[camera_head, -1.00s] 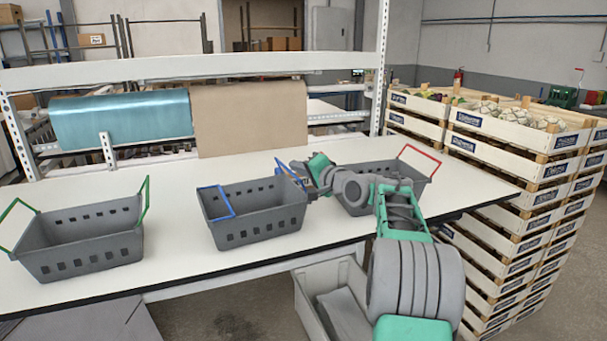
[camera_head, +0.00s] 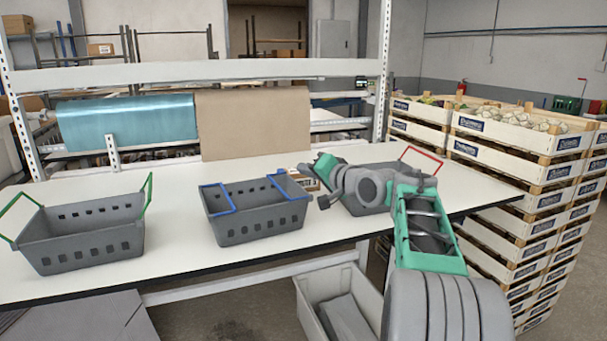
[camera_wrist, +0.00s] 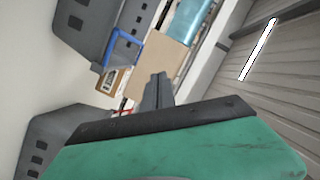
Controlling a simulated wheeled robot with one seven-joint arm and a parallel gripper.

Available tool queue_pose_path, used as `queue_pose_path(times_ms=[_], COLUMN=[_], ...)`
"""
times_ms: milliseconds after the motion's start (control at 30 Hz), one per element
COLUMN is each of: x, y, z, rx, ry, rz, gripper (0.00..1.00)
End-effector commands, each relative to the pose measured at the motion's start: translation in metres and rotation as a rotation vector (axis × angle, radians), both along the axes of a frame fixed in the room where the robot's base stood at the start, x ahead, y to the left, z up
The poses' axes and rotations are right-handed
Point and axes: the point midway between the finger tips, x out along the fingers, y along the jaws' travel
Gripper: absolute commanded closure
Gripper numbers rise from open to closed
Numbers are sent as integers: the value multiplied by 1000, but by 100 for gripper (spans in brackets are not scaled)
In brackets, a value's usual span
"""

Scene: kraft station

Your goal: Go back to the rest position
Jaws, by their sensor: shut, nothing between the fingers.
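My gripper (camera_head: 323,202) is in the gap between the blue-handled basket and the red-handled basket, seen in the head view. In the wrist view its fingers (camera_wrist: 158,82) are together and hold nothing. My arm reaches in from the lower right and hides part of the red-handled basket (camera_head: 352,204). The grey blue-handled basket (camera_head: 255,222) stands just left of the gripper, apart from it in the picture. The green-handled basket (camera_head: 85,240) stands at the left of the table.
The white table (camera_head: 185,262) has bare room between the left and middle baskets. A small carton (camera_head: 306,180) sits behind the gripper; it also shows in the wrist view (camera_wrist: 112,82). A grey bin (camera_head: 318,290) is below the table's front edge. Stacked crates (camera_head: 520,172) stand at right.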

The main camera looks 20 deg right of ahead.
Motion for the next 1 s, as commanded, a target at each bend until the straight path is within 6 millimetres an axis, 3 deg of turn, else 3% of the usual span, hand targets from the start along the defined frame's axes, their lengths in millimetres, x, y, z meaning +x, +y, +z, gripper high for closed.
queue_pose_path(times_ms=[167, 567, 633, 700, 767, 867, 1000], x=[-10, -10, -12, -20, -37, -92, -194], y=[1, 3, 15, 43, 77, 130, 173], z=[3, 4, 3, -6, -21, -61, -118], rx=[0, -3, -33, -102, -196, -382, -607], ry=[0, 3, 32, 105, 203, 403, 657], rz=[3, 4, 8, 22, 47, 116, 250], gripper=[100, 100, 100, 100, 100, 100, 100])
